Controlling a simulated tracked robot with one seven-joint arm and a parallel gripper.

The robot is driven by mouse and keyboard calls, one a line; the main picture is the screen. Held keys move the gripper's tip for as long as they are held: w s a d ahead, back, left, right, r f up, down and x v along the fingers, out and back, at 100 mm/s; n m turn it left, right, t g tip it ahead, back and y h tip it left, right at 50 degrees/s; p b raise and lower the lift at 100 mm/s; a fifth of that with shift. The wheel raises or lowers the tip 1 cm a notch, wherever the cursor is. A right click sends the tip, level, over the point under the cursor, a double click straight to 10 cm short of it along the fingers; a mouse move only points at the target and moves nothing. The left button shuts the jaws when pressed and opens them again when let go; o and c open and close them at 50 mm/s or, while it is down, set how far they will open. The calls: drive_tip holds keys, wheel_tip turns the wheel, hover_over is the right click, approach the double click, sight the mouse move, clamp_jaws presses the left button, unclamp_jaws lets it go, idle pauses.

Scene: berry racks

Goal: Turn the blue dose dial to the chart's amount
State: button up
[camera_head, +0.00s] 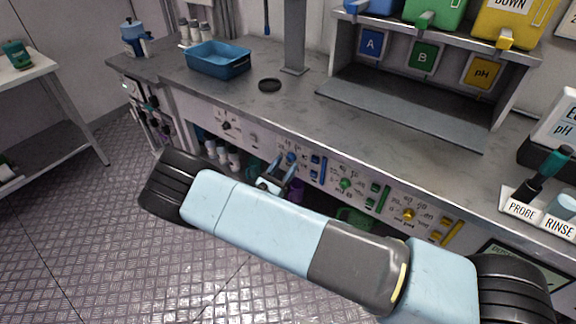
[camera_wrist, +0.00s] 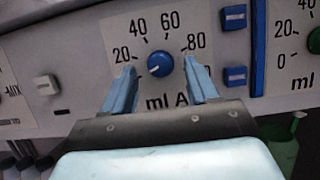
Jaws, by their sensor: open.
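The blue dose dial (camera_wrist: 159,64) is on the white panel above the label "ml A", with the marks 20, 40, 60 and 80 around it. Its white pointer mark points to the lower left, below 20. In the head view the dial (camera_head: 291,158) is on the bench's front panel. My gripper (camera_wrist: 158,66) is open, with one finger on each side of the dial in the wrist view; I cannot tell whether they touch it. The right finger covers part of the scale below 80.
Blue buttons (camera_wrist: 235,17) and a blue vertical bar (camera_wrist: 258,45) are right of the dial. A white switch (camera_wrist: 46,85) is to its left. A green dial (camera_head: 345,183) and a yellow dial (camera_head: 408,214) are farther right on the panel.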

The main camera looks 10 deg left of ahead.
drive_tip(key=shift+w+d+r, duration=0.2)
drive_tip(key=shift+w, duration=0.25)
drive_tip(key=c, duration=1)
drive_tip(key=shift+d, duration=0.4)
drive_tip(key=shift+a+m+h, duration=0.3)
drive_tip(key=shift+m+h, duration=0.1)
drive_tip(key=shift+c, duration=0.2)
